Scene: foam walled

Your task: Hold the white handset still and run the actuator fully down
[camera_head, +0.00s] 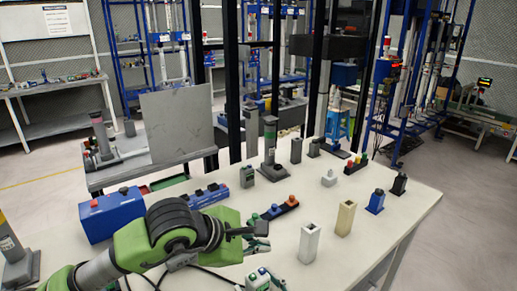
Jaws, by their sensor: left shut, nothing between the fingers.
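A grey column with a green band (269,146) stands upright on a dark base at the table's back. Another column with a reddish band (99,136) stands farther left. I cannot tell which column is the actuator.
The white table (414,207) holds a hollow white block (309,243), a beige block (345,218), a blue block (375,202) and a black block (399,184). A dark button strip (280,210) lies near my gripper. Blue boxes (112,213) stand behind my arm.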

